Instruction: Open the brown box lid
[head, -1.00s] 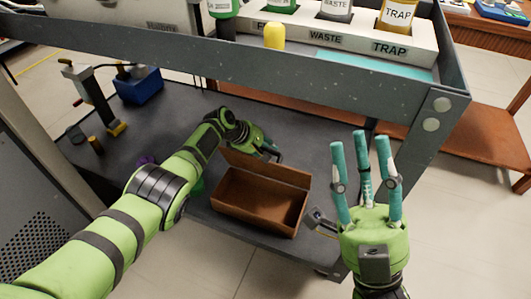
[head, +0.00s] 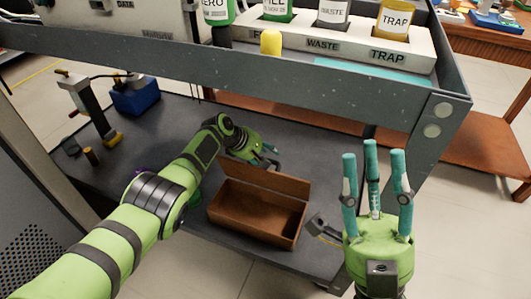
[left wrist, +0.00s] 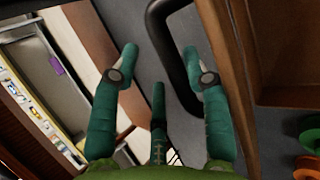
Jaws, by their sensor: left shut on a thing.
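The brown box (head: 258,232) stands on the dark lower shelf with its open top and inside showing. Its brown lid (head: 268,184) is raised along the far side, tilted up from the box. The lid also shows in the left wrist view (left wrist: 226,70), with the box (left wrist: 285,98) right of it. My left gripper (head: 270,155) is behind the lid, partly hidden by it. In the left wrist view its teal fingers are around a dark loop handle (left wrist: 165,40) beside the lid. My right gripper (head: 372,162) is open and empty, fingers up, right of the box.
A dark metal shelf (head: 290,82) carrying a rack of labelled bottles (head: 330,45) overhangs the workspace. A blue container (head: 135,98) and a metal stand (head: 92,110) are at the left. A grey metal piece (head: 325,228) lies between the box and my right gripper.

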